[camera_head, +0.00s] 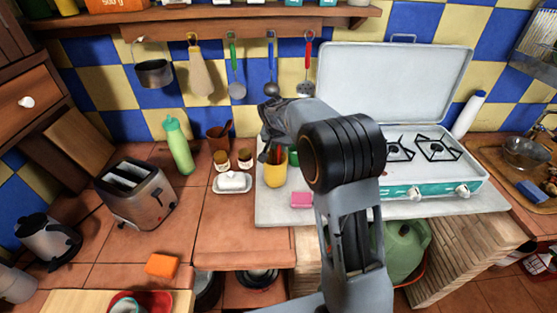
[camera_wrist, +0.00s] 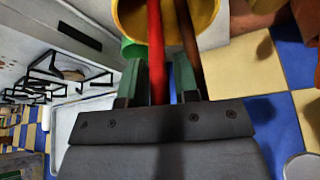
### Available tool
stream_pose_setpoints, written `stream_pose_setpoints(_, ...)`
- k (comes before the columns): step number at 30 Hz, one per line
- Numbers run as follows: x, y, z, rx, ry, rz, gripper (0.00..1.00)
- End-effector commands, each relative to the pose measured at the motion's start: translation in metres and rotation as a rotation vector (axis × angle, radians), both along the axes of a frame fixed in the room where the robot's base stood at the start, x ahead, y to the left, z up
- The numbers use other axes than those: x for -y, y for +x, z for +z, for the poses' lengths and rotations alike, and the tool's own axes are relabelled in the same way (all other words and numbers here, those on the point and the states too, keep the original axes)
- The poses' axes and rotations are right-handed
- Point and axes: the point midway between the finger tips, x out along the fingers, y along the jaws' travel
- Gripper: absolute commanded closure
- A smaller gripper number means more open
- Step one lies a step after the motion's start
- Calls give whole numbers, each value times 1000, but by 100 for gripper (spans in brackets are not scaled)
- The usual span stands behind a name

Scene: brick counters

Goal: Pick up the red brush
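The red brush shows as a long red handle (camera_wrist: 155,40) in the wrist view, standing in a yellow cup (camera_wrist: 128,12). The cup also shows in the head view (camera_head: 275,175), on the light slab left of the stove. My gripper (camera_wrist: 158,75) is open at the cup's mouth. The red handle runs between its green-padded fingers, with gaps beside it. A brown handle (camera_wrist: 190,45) stands close to the right finger. The brush's head is not clearly visible, and my arm partly covers the gripper in the head view.
A white butter dish (camera_head: 232,182) and small jars stand left of the cup. A pink sponge (camera_head: 301,199) lies in front. The open camping stove (camera_head: 415,185) is at the right. Utensils, including a blue ladle (camera_head: 271,75), hang on the wall behind.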

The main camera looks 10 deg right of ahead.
Motion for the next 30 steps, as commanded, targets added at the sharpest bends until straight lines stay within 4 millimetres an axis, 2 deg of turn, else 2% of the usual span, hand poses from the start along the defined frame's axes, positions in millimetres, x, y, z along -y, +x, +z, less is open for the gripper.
stream_pose_setpoints(6, 0, 0, -1, 0, 0, 0, 72)
stream_pose_setpoints(15, 0, 0, 0, 0, 0, 0, 100)
stream_pose_setpoints(26, 0, 0, 1, 1, 0, 0, 100)
stream_pose_setpoints(30, 0, 1, 9, 3, -1, 0, 100)
